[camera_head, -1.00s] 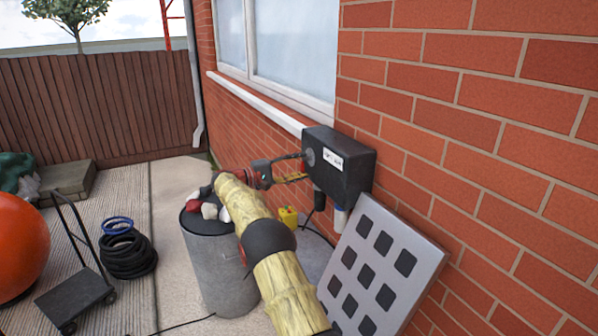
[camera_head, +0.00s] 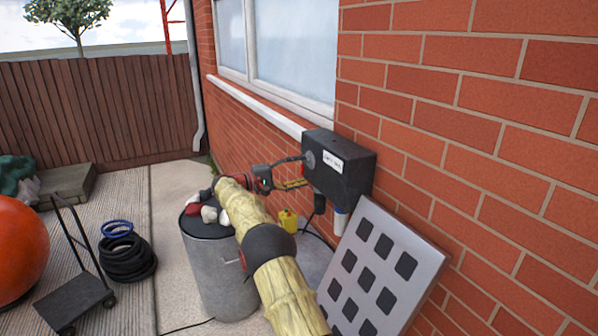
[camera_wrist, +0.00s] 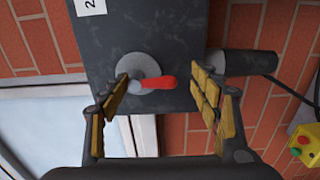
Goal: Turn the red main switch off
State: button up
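A dark grey switch box (camera_head: 345,178) with a white label is fixed to the brick wall and also fills the middle of the wrist view (camera_wrist: 170,30). The red main switch (camera_wrist: 158,82) is a lever on a round light-grey plate (camera_wrist: 138,66). In the wrist view the lever points right. My gripper (camera_head: 296,172) is at the left face of the box. In the wrist view my gripper (camera_wrist: 168,98) is open, with the lever between its two padded fingers. The left finger overlaps the plate's edge; I cannot tell whether it touches.
A grey panel with dark squares (camera_head: 418,236) leans on the wall below the box. A grey bin (camera_head: 222,275) stands under my arm, with a yellow object (camera_head: 288,218) behind it. A cable gland (camera_wrist: 240,62) leaves the box. A hand cart (camera_head: 75,298) and black hose coil (camera_head: 128,262) are left.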

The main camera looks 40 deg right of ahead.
jog(key=shift+w+a+r, duration=0.1)
jog(key=shift+w, duration=0.05)
dwell(0.3)
jog(key=v, duration=1.2)
